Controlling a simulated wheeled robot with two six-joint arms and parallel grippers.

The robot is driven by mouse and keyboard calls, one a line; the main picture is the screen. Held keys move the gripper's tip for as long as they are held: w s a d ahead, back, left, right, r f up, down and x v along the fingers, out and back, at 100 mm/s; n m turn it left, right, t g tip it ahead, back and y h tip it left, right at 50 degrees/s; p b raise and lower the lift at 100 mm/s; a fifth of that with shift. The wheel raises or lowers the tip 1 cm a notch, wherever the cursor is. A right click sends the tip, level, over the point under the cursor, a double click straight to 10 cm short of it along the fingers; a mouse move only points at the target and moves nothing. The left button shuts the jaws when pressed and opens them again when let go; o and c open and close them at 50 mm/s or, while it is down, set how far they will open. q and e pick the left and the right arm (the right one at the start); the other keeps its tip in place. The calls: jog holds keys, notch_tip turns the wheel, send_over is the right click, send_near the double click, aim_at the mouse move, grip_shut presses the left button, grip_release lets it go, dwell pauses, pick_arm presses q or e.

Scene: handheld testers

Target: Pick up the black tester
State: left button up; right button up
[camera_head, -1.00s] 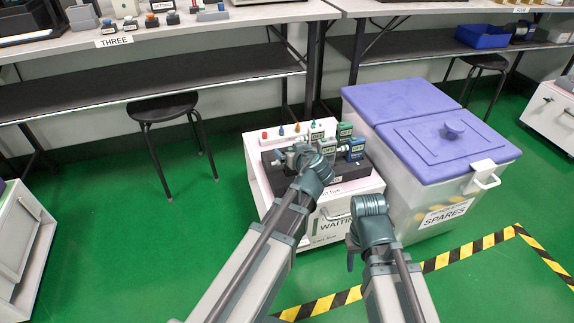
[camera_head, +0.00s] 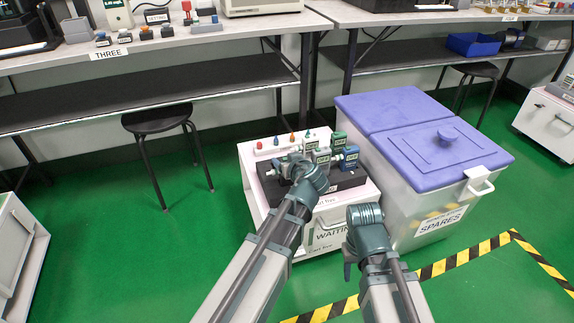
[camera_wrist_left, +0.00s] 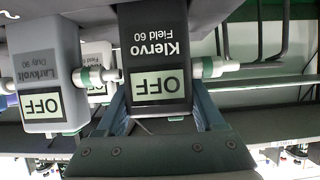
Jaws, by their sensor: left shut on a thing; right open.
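The black tester (camera_wrist_left: 155,35), labelled Klervo Field 60 with an OFF screen, appears upside down in the left wrist view. It sits between the two fingers of my left gripper (camera_wrist_left: 160,105), which is shut on it. In the head view my left gripper (camera_head: 300,168) is over the black top of a white cart (camera_head: 258,185), and its wrist hides the black tester. I cannot tell whether the tester is clear of the cart top. My right gripper (camera_head: 350,262) is open and apart, in front of the cart; its fingers are mostly hidden.
A grey Larkvolt tester (camera_wrist_left: 42,65) is close beside the black one. Blue and green testers (camera_head: 348,157) stand right of my left gripper. A white bin with purple lids (camera_head: 440,150) stands right of the cart. A bench (camera_head: 180,60) and stool (camera_head: 157,118) are behind.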

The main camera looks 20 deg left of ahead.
pick_arm(q)
jog(key=shift+r, duration=0.15)
notch_tip(320, 180, up, 18)
jog(key=p, duration=1.8)
